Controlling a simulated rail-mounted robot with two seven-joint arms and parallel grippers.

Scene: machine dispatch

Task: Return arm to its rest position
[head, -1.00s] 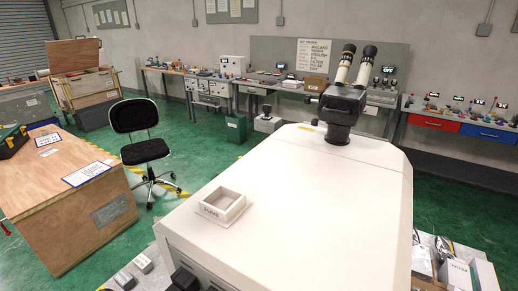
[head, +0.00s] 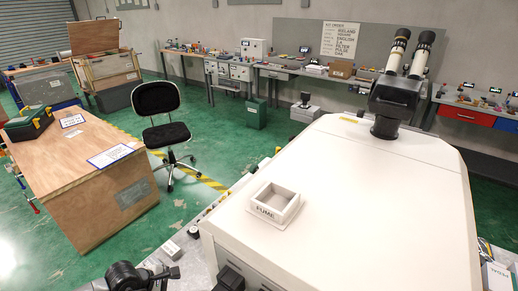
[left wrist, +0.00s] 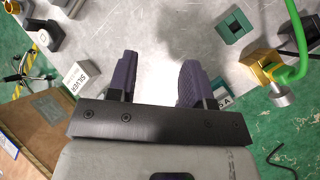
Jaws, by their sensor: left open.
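My left gripper (left wrist: 157,80) shows in the left wrist view with its two purple fingers apart and nothing between them. It is above a grey work surface (left wrist: 160,35); its height is hard to tell. In the head view, a dark part of what looks like my left arm shows at the bottom left edge, in front of the big white machine body. Its fingers cannot be made out there. My right gripper is in neither view.
Near the left gripper are a block marked SILVER (left wrist: 82,78), a green square piece (left wrist: 234,27) and a brass fitting (left wrist: 265,66) with a green cable. A small tray (head: 275,201) sits on the white machine (head: 370,200). A chair (head: 163,125) and wooden crate (head: 85,180) stand left.

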